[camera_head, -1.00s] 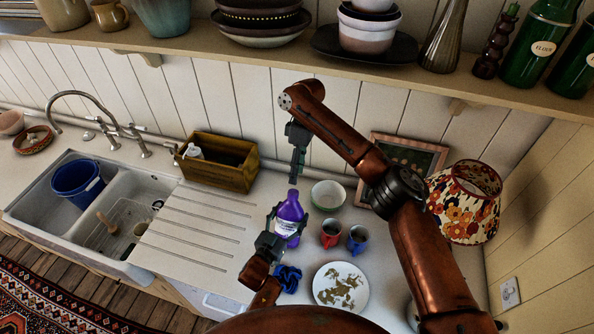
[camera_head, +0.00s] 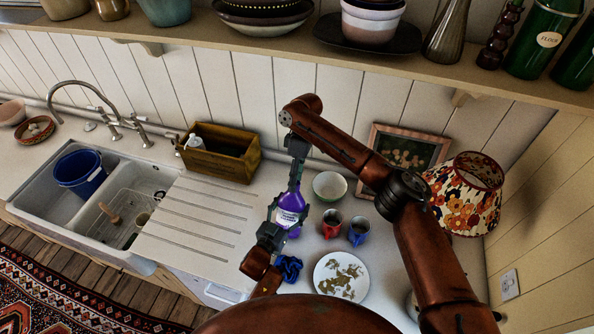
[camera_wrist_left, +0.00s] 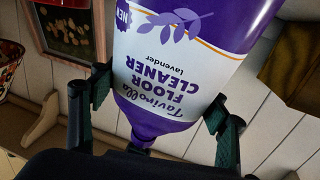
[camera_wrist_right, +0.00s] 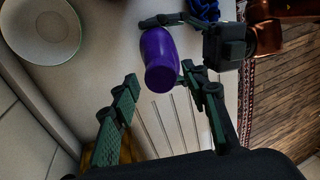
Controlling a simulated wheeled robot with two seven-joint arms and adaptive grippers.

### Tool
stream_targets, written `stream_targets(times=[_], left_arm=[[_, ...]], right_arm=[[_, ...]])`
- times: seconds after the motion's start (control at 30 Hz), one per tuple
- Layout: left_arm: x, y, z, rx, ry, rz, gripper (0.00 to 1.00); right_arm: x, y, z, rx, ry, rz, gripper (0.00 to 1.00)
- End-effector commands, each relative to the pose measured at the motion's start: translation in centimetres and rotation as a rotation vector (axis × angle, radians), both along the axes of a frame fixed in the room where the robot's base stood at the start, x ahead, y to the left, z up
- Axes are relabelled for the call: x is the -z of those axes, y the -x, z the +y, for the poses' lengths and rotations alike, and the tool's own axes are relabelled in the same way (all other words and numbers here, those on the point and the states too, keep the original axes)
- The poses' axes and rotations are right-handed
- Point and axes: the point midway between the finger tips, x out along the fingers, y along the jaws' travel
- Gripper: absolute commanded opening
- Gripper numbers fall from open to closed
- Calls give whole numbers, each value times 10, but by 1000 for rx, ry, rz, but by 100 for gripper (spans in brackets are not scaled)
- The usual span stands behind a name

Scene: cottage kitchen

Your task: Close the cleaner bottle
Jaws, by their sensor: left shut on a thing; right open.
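The purple cleaner bottle (camera_head: 290,203) stands on the counter, its white label readable in the left wrist view (camera_wrist_left: 175,65). My left gripper (camera_head: 285,213) is shut around the bottle, with one finger on each side in the left wrist view (camera_wrist_left: 157,105). My right gripper (camera_head: 294,187) points down just above the bottle's top, open. In the right wrist view the purple top end of the bottle (camera_wrist_right: 158,60) shows between and just beyond the open fingertips (camera_wrist_right: 160,78). The neck is mostly hidden in the head view. I cannot tell how its cap sits.
A green-white bowl (camera_head: 330,186), red mug (camera_head: 332,223) and blue mug (camera_head: 358,231) stand close right of the bottle. A plate (camera_head: 341,276) and blue cloth (camera_head: 288,267) lie in front. A wooden box (camera_head: 220,153) is behind left; the drainboard (camera_head: 195,225) is clear.

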Motion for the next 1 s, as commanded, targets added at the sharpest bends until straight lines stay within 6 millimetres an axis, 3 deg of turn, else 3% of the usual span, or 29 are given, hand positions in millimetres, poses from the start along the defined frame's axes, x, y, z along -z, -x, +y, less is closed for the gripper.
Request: stream_targets(times=[0.4, 1.0], left_arm=[[-2, 0, 0, 1, 1, -3, 1], [-2, 0, 0, 1, 1, -4, 1]], right_arm=[[7, 2, 1, 0, 0, 0, 42], [6, 1, 1, 1, 1, -1, 0]])
